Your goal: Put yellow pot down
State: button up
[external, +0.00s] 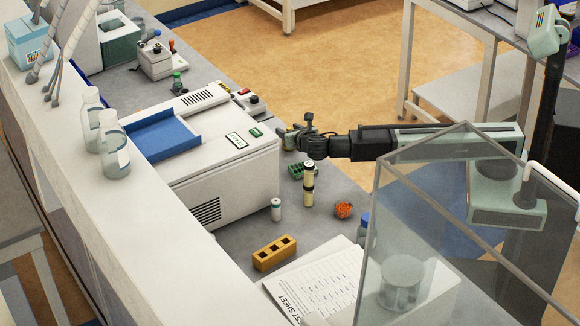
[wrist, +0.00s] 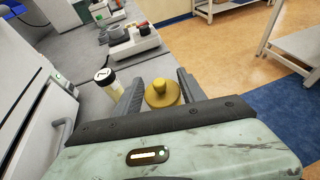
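The yellow pot (wrist: 162,94) shows in the wrist view between the two fingers of my gripper (wrist: 160,92), touching both. It has a round knob on top and looks upright. My gripper (external: 291,137) is shut on it. In the external view the gripper is over the far side of the bench, beside the white machine; the pot is mostly hidden there by the fingers. The gap between the pot and the bench top is hard to judge.
The white machine (external: 215,165) stands left of my gripper. A cream vial with black bands (external: 309,186), a white-capped vial (external: 276,210), a green rack (external: 296,171), an orange-red object (external: 343,210) and an orange block (external: 274,253) stand nearby. A clear enclosure (external: 440,230) is at right.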

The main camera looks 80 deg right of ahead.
jog(key=c, duration=0.3)
notch_tip(320, 180, up, 10)
jog(key=p, duration=1)
jog(key=shift+c, duration=0.3)
